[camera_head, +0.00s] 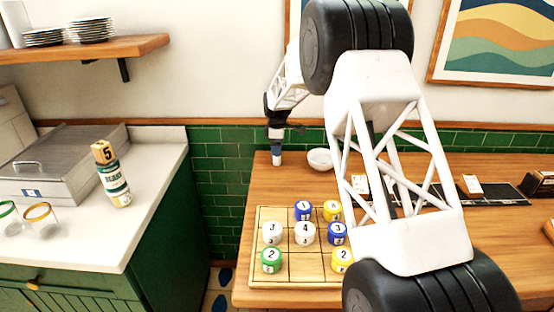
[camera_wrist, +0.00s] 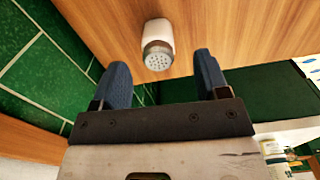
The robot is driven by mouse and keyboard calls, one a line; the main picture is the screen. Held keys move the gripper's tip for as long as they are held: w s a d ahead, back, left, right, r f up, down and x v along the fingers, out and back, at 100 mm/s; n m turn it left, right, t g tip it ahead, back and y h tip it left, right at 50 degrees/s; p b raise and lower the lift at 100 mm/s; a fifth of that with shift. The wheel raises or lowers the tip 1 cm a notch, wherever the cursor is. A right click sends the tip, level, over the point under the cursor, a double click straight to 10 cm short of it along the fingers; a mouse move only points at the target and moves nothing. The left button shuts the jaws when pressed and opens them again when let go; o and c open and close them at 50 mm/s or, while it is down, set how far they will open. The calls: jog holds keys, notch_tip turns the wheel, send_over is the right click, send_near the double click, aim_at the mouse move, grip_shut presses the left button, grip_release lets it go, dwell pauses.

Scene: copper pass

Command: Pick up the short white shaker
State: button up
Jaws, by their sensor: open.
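The short white shaker (camera_head: 277,160) stands at the back left of the wooden table, near the green tile wall. The wrist view shows its white body (camera_wrist: 157,30) and grey perforated metal cap. My gripper (camera_head: 276,134) is directly above the shaker in the head view. In the wrist view my gripper (camera_wrist: 160,60) has its two blue fingers spread apart, with the shaker's cap near the tips, in the gap between them. The fingers are open, and no contact with the shaker shows.
A white bowl (camera_head: 319,162) sits just right of the shaker. A wooden board (camera_head: 262,279) with several numbered pieces lies in front. My arm hides part of the table's right side.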

jog(key=shift+w+f, duration=0.1)
jog(key=shift+f, duration=2.35)
jog(key=c, duration=1)
jog(key=shift+r, duration=0.15)
jog(key=shift+r, duration=0.55)
notch_tip(320, 180, up, 2)
jog(key=shift+s+d+r, duration=0.15)
jog(key=shift+s+r, duration=0.05)
jog(key=shift+s, duration=0.6)
jog(key=s+d, duration=0.1)
jog(key=s, duration=0.3)
jog(key=s+d+r, duration=0.1)
jog(key=s, duration=0.4)
jog(key=s+d, duration=0.1)
jog(key=s, duration=0.4)
jog(key=shift+r, duration=0.15)
